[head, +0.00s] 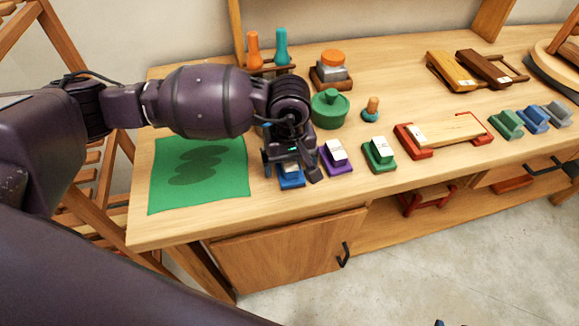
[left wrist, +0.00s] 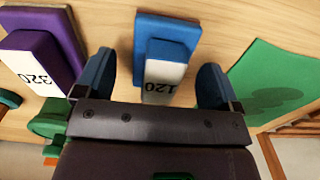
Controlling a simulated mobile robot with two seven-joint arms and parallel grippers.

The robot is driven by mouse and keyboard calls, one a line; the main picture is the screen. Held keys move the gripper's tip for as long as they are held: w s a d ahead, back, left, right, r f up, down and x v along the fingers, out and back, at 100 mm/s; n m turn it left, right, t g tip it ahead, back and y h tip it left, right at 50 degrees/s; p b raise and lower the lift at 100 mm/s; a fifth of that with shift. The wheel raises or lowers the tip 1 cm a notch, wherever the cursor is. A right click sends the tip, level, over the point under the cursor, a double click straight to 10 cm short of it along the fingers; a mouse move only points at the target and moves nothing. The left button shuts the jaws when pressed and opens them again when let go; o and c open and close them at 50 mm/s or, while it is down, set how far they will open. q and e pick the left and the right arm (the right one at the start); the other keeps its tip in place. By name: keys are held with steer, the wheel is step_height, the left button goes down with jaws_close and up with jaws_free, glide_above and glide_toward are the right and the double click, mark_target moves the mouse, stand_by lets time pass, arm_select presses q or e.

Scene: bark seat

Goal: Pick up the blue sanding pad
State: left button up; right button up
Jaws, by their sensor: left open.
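The blue sanding pad (head: 291,183) lies on the bench near its front edge, partly hidden by my left gripper in the head view. In the left wrist view the blue pad (left wrist: 168,30) has a raised blue grip with a white label reading 120. My left gripper (head: 291,173) is open, pointing down over the pad. In the left wrist view its two blue fingers stand on either side of the labelled grip, with visible gaps. A small dark tip at the bottom edge of the head view may be my right gripper; its jaws cannot be made out.
A purple pad (head: 336,157) labelled 320 sits close to the right, then a green pad (head: 379,155). A green sheet (head: 200,172) lies to the left. A round green pot (head: 329,109) stands behind. A wooden block with red ends (head: 448,132) is further right.

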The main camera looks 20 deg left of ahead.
arm_select(q)
steer(key=shift+f, duration=0.7)
steer(key=c, duration=1)
steer(key=shift+r, duration=0.1)
steer(key=shift+c, duration=0.2)
step_height(320, 180, up, 20)
steer(key=p, duration=0.1)
